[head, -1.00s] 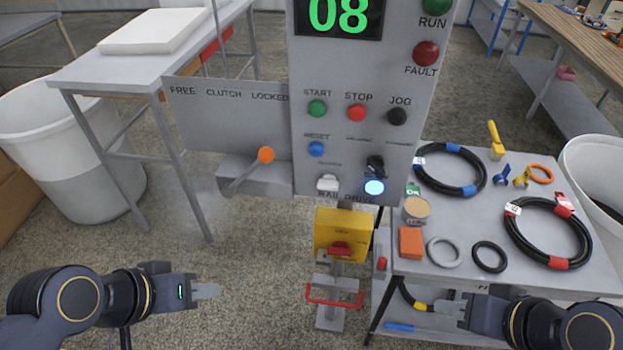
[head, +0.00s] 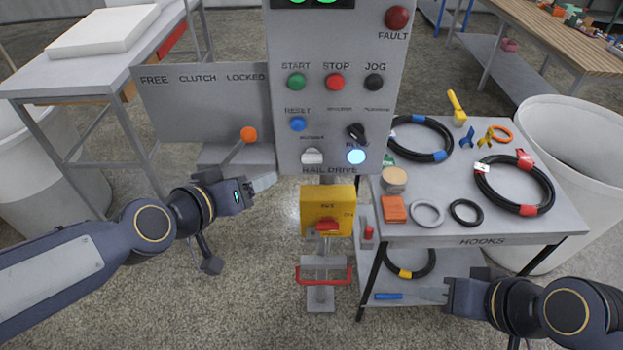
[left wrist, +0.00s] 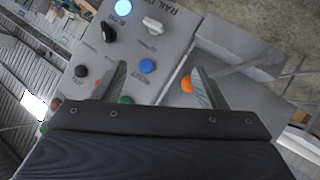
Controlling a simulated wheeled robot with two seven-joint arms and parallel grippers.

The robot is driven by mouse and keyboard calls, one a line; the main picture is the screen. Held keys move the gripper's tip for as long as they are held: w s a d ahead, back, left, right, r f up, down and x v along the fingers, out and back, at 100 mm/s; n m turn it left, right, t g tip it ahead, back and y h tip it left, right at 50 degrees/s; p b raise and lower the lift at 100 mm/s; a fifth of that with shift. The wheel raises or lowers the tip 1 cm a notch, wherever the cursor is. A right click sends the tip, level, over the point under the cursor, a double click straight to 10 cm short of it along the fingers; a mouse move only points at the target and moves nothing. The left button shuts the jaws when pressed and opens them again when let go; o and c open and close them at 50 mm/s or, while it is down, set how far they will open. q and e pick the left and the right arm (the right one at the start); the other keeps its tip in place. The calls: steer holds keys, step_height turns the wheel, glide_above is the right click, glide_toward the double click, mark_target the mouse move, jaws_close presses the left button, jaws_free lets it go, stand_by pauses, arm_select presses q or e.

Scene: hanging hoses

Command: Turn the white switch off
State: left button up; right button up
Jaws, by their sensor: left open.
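The white switch (head: 312,157) is a small light toggle low on the grey control panel, left of a lit blue-white lamp (head: 356,157). In the left wrist view the white switch (left wrist: 153,25) shows beyond the fingertips, near the lit lamp (left wrist: 123,8). My left gripper (head: 264,182) is left of and a little below the switch, apart from it. In the left wrist view my left gripper (left wrist: 160,70) has spread fingers with nothing held between them. My right gripper (head: 433,294) is low by the hook table; its finger gap cannot be made out.
An orange-knobbed lever (head: 248,134) stands close left of the panel. A blue button (head: 298,124) and black knob (head: 356,132) sit above the switch. A yellow box (head: 328,205) hangs below. The table (head: 500,225) at right holds hoses and rings.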

arm_select(q)
steer(key=w+d+f+t+y+b, duration=0.2)
steer(key=w+d+f+t+b, duration=0.15)
steer(key=w+d+f, duration=0.2)
steer(key=t+y+b, duration=0.4)
steer(key=b, duration=0.1)
glide_toward(312, 162)
steer(key=w, duration=0.2)
steer(key=shift+g, duration=0.25)
steer(key=w, duration=0.2)
steer(key=w+p, duration=0.1)
steer(key=w, duration=0.4)
steer(key=shift+w+d+r, duration=0.1)
steer(key=shift+w+r, duration=0.15)
arm_select(e)
step_height(312, 162, down, 9)
arm_select(q)
steer(key=shift+c, duration=0.3)
arm_select(e)
steer(key=shift+f, duration=0.1)
arm_select(q)
steer(key=c, duration=0.9)
arm_select(e)
steer(key=shift+d+f, duration=0.1)
